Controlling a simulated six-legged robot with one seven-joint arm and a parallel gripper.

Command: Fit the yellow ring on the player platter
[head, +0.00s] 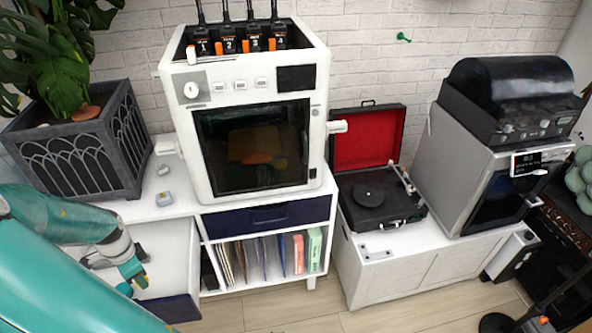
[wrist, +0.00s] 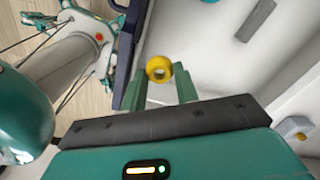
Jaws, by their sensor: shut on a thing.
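The yellow ring (wrist: 159,69) shows in the wrist view at the fingertips of my gripper (wrist: 163,82), which is shut on it. The ring's hole faces the camera. In the head view my gripper (head: 132,270) is at the lower left, over an open white drawer (head: 176,252), and I cannot make out the ring there. The record player (head: 382,211) stands open on the white cabinet at right of centre, with a red-lined lid. Its dark round platter (head: 368,195) is in view, far to the right of my gripper.
A white boxy machine (head: 255,97) stands between my gripper and the player. A planter (head: 80,145) is at the left. Small grey blocks (head: 164,198) lie on the white top above the drawer. A grey bar (wrist: 256,20) lies in the drawer.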

